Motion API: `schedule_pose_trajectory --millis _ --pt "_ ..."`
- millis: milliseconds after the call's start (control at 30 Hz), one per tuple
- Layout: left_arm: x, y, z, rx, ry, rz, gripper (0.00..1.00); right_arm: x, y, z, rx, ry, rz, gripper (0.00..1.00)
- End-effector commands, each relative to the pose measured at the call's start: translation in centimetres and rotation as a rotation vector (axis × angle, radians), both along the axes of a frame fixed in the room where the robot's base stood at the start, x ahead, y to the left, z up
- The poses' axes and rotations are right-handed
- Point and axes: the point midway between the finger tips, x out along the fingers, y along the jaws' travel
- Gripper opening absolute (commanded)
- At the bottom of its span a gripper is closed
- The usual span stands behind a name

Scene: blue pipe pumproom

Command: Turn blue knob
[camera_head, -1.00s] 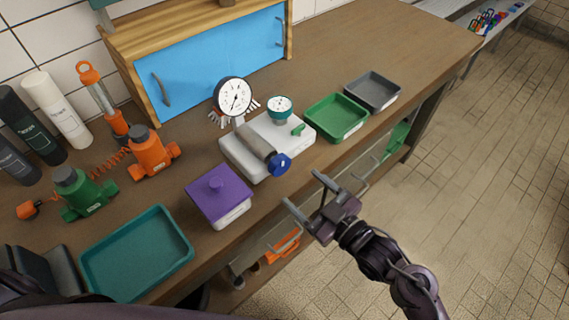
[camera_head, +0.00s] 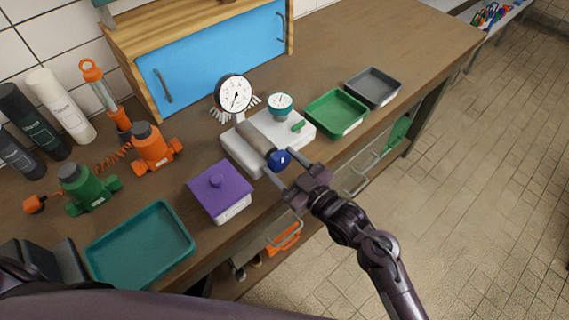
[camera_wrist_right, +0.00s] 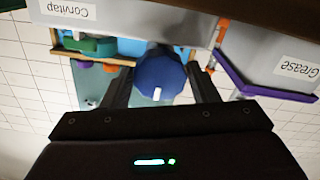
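The blue knob (camera_head: 279,160) sits on the front end of a grey cylinder (camera_head: 256,139) on a white base (camera_head: 243,158) with gauges. My right gripper (camera_head: 279,168) is open, with its fingers reaching toward the knob from the front, one on each side. In the right wrist view the blue knob (camera_wrist_right: 160,76) shows between the two open fingers (camera_wrist_right: 160,90), with a small white mark on its face. I cannot tell whether a finger touches it. My left gripper is not in view.
A purple-lidded box (camera_head: 221,190) stands left of the knob, close to the right gripper. A green tray (camera_head: 336,112) and a grey tray (camera_head: 373,87) lie to the right. A teal tray (camera_head: 140,247) is at front left.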

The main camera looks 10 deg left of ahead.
Motion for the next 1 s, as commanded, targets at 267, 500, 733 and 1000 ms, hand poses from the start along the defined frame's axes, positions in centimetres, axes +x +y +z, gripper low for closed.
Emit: schedule_pose_trajectory --millis 267,500,733,1000 --pt "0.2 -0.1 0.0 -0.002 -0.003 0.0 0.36 0.0 0.0 0.0 0.001 0.001 0.0 0.25" --pt "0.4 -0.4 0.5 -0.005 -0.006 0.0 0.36 0.0 0.0 0.1 0.026 0.034 0.001 0.25" --pt "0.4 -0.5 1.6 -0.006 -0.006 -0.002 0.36 0.0 0.0 0.2 0.109 0.141 0.001 0.25" --pt "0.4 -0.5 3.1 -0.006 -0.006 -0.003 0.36 0.0 0.0 0.2 0.235 0.302 -0.001 0.25"
